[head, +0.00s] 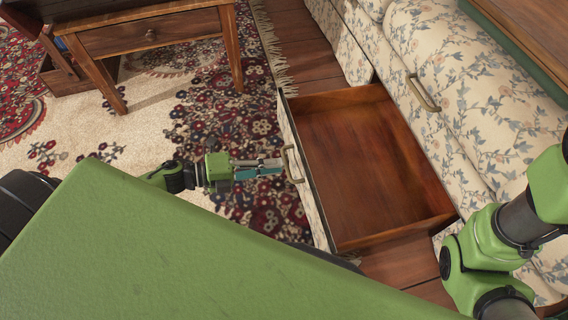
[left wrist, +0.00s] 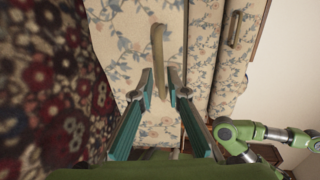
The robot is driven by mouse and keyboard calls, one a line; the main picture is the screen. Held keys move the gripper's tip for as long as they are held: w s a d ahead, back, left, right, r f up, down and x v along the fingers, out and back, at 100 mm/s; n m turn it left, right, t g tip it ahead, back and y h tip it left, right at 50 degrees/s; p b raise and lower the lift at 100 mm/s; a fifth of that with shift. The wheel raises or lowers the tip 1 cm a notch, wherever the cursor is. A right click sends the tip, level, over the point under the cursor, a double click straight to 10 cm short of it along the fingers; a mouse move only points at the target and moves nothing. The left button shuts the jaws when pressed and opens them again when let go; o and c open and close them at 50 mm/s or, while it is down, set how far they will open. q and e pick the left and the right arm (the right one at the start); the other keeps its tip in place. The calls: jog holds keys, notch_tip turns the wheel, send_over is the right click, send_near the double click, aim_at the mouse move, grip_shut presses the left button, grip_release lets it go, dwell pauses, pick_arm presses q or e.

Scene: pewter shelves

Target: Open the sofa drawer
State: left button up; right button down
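The sofa drawer (head: 372,165) is pulled well out from the floral sofa (head: 465,75); its brown wooden inside is empty. Its floral front faces left and carries a brass handle (head: 289,163), which also shows in the left wrist view (left wrist: 157,45). My left gripper (head: 280,167) is at this handle. In the left wrist view its two fingers (left wrist: 161,78) stand apart on either side of the handle's near end, with narrow gaps showing. My right arm shows at the lower right, but its gripper is out of view.
A second handle (head: 422,93) is on the sofa's floral face behind the open drawer. A wooden side table (head: 150,35) stands at the upper left on a patterned rug (head: 185,110). Bare wooden floor (head: 400,262) shows beside the drawer.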

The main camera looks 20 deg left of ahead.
pick_arm(q)
jog(key=v, duration=0.8)
jog(key=shift+r, duration=0.1)
